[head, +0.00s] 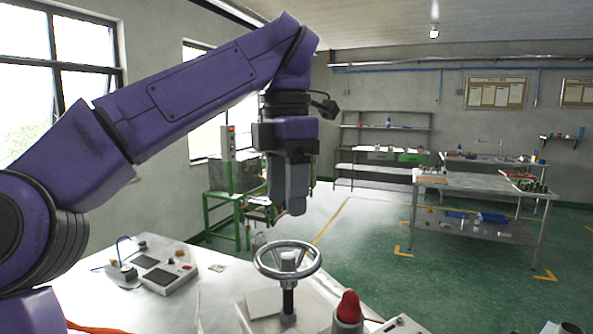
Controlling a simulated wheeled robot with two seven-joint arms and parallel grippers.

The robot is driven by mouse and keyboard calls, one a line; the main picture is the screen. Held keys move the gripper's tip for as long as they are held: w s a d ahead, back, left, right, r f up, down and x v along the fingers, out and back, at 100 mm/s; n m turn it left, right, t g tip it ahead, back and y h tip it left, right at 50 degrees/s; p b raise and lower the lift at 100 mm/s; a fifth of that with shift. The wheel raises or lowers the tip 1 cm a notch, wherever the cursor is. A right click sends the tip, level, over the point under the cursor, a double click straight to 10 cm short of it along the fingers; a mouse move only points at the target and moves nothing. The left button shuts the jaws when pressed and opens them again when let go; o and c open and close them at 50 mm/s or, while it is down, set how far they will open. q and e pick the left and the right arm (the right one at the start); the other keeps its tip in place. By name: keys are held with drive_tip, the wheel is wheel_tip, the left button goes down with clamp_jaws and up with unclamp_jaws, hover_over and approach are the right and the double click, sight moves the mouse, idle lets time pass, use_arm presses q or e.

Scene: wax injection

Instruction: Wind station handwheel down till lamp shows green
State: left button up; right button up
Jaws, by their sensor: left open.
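The handwheel (288,262) is a grey metal ring with spokes, on an upright dark spindle at the front edge of the bench. A red-domed lamp (348,307) stands just right of it and shows red; no green is seen on it. My left gripper (288,205) points down and appears above the handwheel in the picture, with a gap between its fingertips and the rim. Its jaws are open and hold nothing visible. The exact distance to the wheel cannot be told. My right gripper is out of view.
The pale bench (215,300) carries a control box (165,273) at left and a white block left of the spindle. A green-framed stand (238,205) is behind. A metal worktable (490,185) and shelving (383,150) stand further back, with open green floor between.

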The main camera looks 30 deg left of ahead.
use_arm(q)
drive_tip(key=r, duration=0.3)
drive_tip(key=shift+s+d, duration=0.1)
drive_tip(key=shift+d, duration=0.1)
drive_tip(key=shift+a+f, duration=0.1)
